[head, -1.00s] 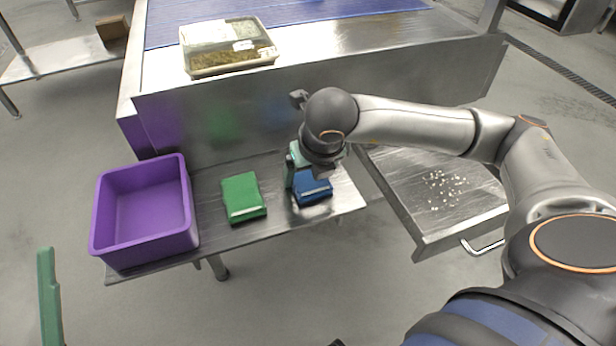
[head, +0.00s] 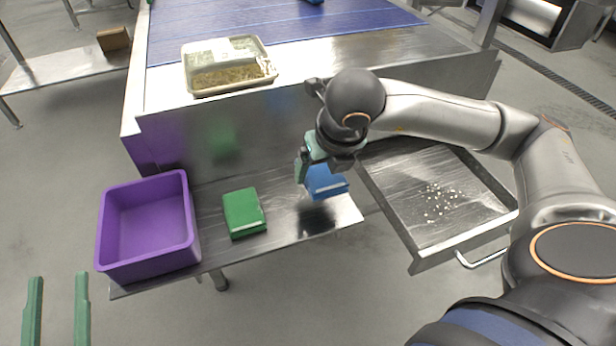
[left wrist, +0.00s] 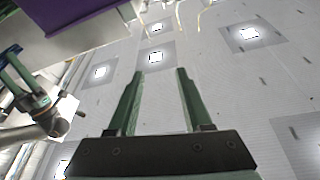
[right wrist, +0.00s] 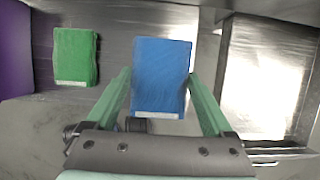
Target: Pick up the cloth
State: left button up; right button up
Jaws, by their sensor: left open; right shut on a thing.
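A blue folded cloth (head: 326,184) is held by my right gripper (head: 318,170) over the right part of the steel shelf. In the right wrist view the blue cloth (right wrist: 160,78) lies between the two green fingers of my right gripper (right wrist: 160,85). A green folded cloth (head: 244,212) lies on the shelf to the left; it also shows in the right wrist view (right wrist: 75,57). My left gripper (head: 58,280) is open and empty at the lower left, off the shelf. In the left wrist view its fingers (left wrist: 158,75) stand apart with nothing between them.
A purple bin (head: 148,265) stands at the shelf's left end. The steel tray (head: 400,200) at right holds scattered white grains (head: 438,200). A food container (head: 228,85) sits by the blue conveyor belt (head: 300,32). Bare shelf lies between the cloths.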

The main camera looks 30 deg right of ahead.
aim_at(336, 176)
jog(key=r, duration=0.1)
jog(key=s+d+r, duration=0.1)
jog(key=s+r, duration=0.1)
jog(key=shift+d+r, duration=0.15)
jog(key=shift+d, duration=0.1)
pick_arm(q)
jog(key=s+d+r+m+t+h+b, duration=0.1)
jog(key=s+r+m+t+h+b, duration=0.1)
jog(key=s+r+m+h, duration=0.4)
jog(key=shift+s+d+r+h+b, duration=0.2)
jog(key=shift+r+h+b, duration=0.75)
jog(key=shift+r, duration=0.7)
pick_arm(e)
jog(key=s+d+r, duration=0.3)
jog(key=s+d, duration=0.1)
jog(key=s, duration=0.3)
jog(key=shift+s+d+r, duration=0.15)
jog(key=shift+s+d, duration=0.05)
jog(key=shift+s, duration=0.05)
jog(key=o, duration=0.8)
jog(key=c, duration=0.6)
pick_arm(q)
jog(key=shift+f, duration=0.1)
pick_arm(e)
jog(key=shift+w, duration=0.1)
jog(key=shift+c, duration=0.2)
